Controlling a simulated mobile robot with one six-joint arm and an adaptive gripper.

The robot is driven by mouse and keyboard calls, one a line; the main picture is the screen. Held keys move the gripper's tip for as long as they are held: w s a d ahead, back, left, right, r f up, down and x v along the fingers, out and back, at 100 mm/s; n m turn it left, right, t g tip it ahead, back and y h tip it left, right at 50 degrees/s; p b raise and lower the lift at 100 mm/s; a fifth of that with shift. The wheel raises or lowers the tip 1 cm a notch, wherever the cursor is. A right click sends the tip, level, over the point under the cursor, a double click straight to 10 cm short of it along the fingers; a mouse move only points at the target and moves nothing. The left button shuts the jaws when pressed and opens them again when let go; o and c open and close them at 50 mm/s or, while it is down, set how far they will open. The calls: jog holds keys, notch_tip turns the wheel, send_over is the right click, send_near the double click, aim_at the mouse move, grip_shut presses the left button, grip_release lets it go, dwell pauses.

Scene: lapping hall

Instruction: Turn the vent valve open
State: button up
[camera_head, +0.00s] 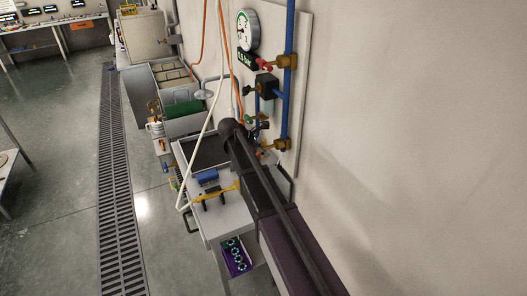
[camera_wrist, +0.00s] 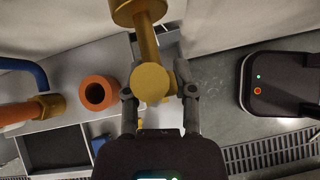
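In the head view, a wall panel (camera_head: 304,90) carries a blue pipe (camera_head: 289,30) with brass fittings (camera_head: 286,62), a red handle (camera_head: 264,65) and a dark block valve (camera_head: 266,86). I see no label that marks the vent valve. In the wrist view, my gripper (camera_wrist: 159,92) has its fingers apart, one on each side of a brass valve part (camera_wrist: 151,83) with a stem above it. A gap shows at the right finger; contact at the left cannot be told. In the head view my arm hides the gripper.
An orange ring-shaped part (camera_wrist: 99,93) is just left of the fingers. A pressure gauge (camera_head: 247,30) sits above on the panel. Open floor lies left around the drain grate (camera_head: 118,190).

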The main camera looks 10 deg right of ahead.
jog(key=shift+o, duration=0.8)
